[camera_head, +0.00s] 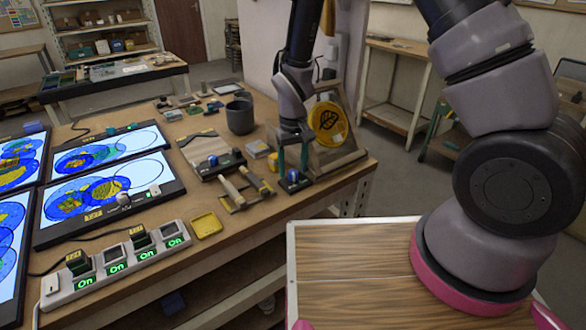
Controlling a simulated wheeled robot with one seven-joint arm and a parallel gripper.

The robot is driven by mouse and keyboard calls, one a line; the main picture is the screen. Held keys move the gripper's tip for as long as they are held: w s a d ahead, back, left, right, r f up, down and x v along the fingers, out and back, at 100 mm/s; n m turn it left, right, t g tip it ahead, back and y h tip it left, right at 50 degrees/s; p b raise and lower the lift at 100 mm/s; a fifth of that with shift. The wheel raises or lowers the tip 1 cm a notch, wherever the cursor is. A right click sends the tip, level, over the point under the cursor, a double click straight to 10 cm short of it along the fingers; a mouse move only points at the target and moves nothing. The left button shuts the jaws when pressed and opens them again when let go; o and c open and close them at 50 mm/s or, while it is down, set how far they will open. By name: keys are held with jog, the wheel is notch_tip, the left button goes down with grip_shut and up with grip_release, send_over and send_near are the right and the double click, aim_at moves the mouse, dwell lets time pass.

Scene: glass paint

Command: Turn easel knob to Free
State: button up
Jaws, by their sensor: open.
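The easel (347,98) stands near the right end of the wooden workbench and holds a round yellow glass disc (327,123) with a dark eye-like design. A small blue knob (293,177) on a dark base sits at the easel's front left. My gripper (293,168) points down over the knob, its two dark green fingers apart, one to each side of it. I cannot tell whether the fingers touch the knob. The knob's label and its setting are too small to read.
A grey cup (240,117) stands behind and left of my gripper. Wooden tools (245,187) and a small yellow tray (206,225) lie to the left. A power strip (115,266) with green "On" displays and lit panels (105,199) fill the bench's left side.

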notch_tip(320, 180, up, 10)
dwell(0.3)
notch_tip(320, 180, up, 8)
jog(key=m+t+y, duration=0.1)
jog(key=m, duration=0.1)
send_over(294, 171)
jog(key=d, duration=0.4)
jog(key=s+d+r+m+t+y, duration=0.1)
jog(key=d+r+m+t, duration=0.1)
jog(key=d+r, duration=0.7)
jog(key=s+d+r+m+t, duration=0.4)
jog(key=s+d+r, duration=0.5)
jog(key=s+r, duration=0.3)
jog(key=shift+d+r, duration=0.25)
